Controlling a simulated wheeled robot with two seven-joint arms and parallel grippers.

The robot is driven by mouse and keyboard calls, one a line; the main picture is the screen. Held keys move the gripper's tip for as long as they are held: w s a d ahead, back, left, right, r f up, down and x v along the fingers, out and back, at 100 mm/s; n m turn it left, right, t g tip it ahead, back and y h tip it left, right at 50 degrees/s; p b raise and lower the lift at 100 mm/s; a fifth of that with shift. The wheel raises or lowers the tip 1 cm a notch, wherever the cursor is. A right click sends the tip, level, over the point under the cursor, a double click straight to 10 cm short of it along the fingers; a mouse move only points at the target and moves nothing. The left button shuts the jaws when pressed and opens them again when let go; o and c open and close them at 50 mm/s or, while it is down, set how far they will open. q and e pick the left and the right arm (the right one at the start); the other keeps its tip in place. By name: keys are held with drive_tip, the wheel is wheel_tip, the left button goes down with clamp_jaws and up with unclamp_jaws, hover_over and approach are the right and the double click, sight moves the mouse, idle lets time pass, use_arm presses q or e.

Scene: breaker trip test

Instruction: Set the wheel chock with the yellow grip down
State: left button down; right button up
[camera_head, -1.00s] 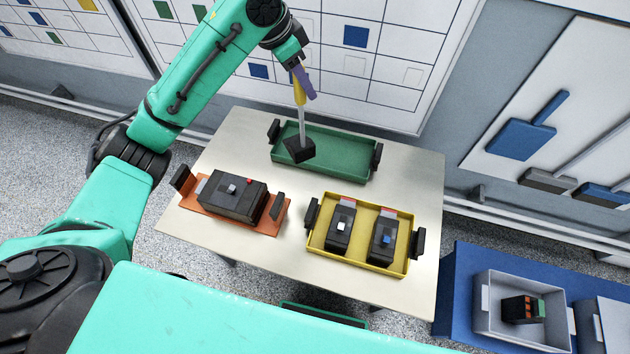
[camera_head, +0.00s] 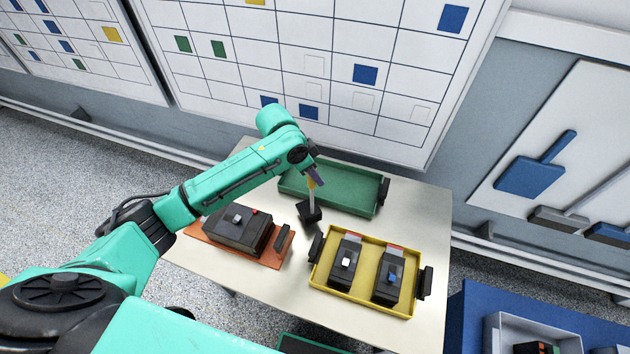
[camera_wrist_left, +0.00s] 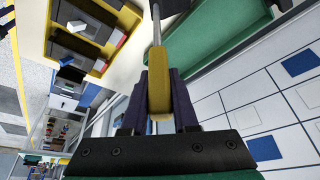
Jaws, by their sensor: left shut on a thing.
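The wheel chock (camera_head: 309,212) is a black block on a thin metal rod with a yellow grip (camera_head: 312,183). My left gripper (camera_head: 316,175) is shut on the yellow grip, with the rod pointing down and the block lowest. In the left wrist view the yellow grip (camera_wrist_left: 159,88) sits between the two dark fingers, and the rod runs up to the partly cut-off block (camera_wrist_left: 172,6). The block is just in front of the green tray (camera_head: 345,207), over the pale table (camera_head: 205,265). I cannot tell whether it touches the table. My right gripper is not in view.
An orange board (camera_head: 196,230) with a black breaker (camera_head: 238,231) is left of the chock. A yellow tray (camera_head: 365,301) with two black breakers is to its front right. The table between them is a narrow clear gap. A blue stand (camera_head: 468,315) is at lower right.

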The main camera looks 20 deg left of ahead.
sight(316, 186)
use_arm(q)
drive_tip(key=shift+f, duration=1.7)
drive_tip(key=c, duration=0.7)
unclamp_jaws()
drive_tip(key=shift+s+f, duration=0.15)
